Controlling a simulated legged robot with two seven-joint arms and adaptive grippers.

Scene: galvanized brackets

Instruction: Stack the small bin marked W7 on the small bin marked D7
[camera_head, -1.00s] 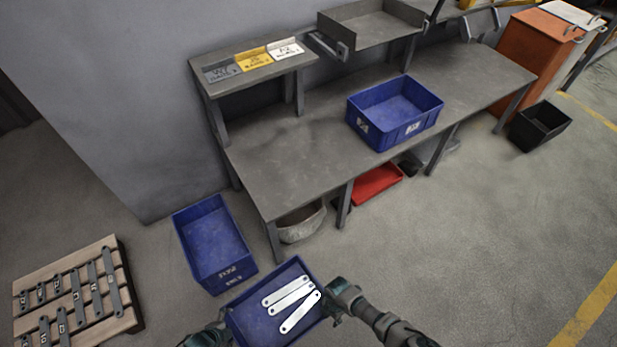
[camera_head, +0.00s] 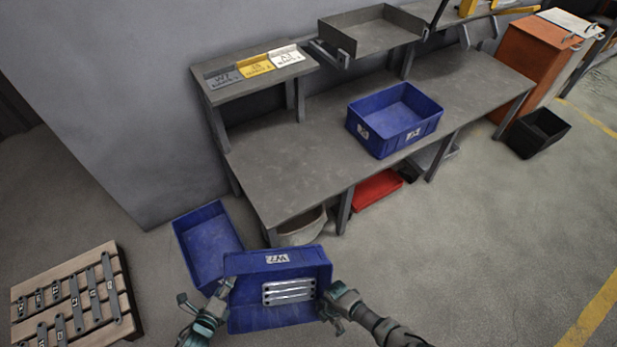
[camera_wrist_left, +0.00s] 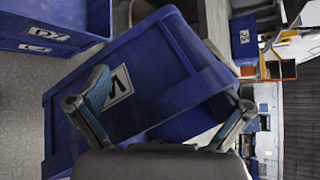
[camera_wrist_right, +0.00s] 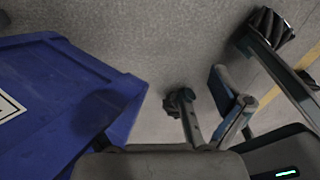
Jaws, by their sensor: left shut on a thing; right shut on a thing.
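The small blue bin marked W7 (camera_head: 245,264) is in the air between my two grippers, at the bottom middle of the head view. It looks tilted, and several pale metal brackets (camera_head: 288,291) lie in it. My left gripper (camera_head: 224,291) is shut on its left side. My right gripper (camera_head: 329,302) is shut on its right side. In the left wrist view, the W7 bin (camera_wrist_left: 155,70) fills the middle. A blue bin whose label reads D7 (camera_wrist_left: 70,25) is behind it; it seems to be the floor bin (camera_head: 205,240), partly hidden by the W7 bin in the head view.
A grey workbench (camera_head: 290,180) stands beyond, its near leg close to the held bin. Another blue bin (camera_head: 395,120) with unclear labels is on it. A wooden pallet (camera_head: 70,300) with dark brackets lies at the left.

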